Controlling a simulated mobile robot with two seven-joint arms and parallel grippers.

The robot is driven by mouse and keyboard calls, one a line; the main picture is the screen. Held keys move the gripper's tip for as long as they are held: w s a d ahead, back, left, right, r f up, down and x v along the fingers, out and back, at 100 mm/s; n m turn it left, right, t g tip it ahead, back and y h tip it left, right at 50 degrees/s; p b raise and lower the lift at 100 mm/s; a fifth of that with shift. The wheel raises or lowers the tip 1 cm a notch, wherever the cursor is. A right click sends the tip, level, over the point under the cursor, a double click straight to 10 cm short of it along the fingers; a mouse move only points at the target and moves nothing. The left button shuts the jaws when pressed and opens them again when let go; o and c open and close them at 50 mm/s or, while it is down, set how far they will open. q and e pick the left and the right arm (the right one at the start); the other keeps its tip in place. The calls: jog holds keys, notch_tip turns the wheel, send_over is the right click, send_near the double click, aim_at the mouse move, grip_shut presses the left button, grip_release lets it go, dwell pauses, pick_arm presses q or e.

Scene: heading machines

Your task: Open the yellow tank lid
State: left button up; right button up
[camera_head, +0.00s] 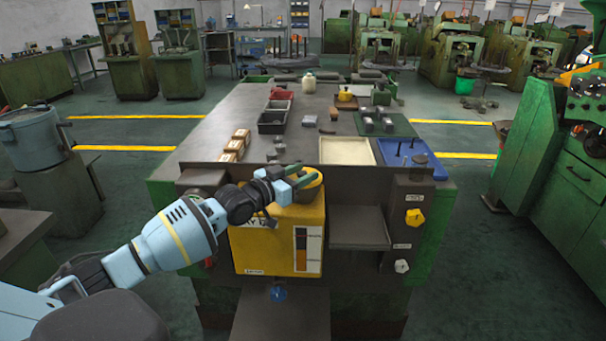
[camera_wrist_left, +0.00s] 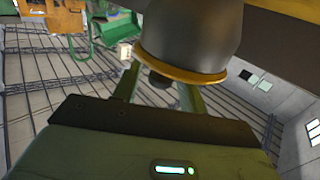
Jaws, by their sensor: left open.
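The yellow tank (camera_head: 262,248) stands at the front of the workbench, with a label panel on its face. Its round yellow lid (camera_head: 313,178) is on top, partly covered by my gripper. My left gripper (camera_head: 300,177) reaches in from the left at lid height, its green fingers open at the lid. In the left wrist view, a dark rounded part with a yellow rim (camera_wrist_left: 185,75) is close by the open gripper (camera_wrist_left: 158,88), overlapping the fingers' ends. A small dark knob (camera_wrist_left: 159,79) shows between the fingers. I cannot tell whether they touch it. My right gripper is not in view.
The workbench (camera_head: 235,110) holds dark bins (camera_head: 272,117), a cream tray (camera_head: 346,151) and a blue tray (camera_head: 408,155). Right of the tank are a grey shelf (camera_head: 358,230) and a panel with a yellow knob (camera_head: 414,217). A green machine (camera_head: 560,150) stands at right.

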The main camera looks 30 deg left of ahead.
pick_arm(q)
jog(key=shift+w, duration=0.25)
grip_shut()
dwell(0.3)
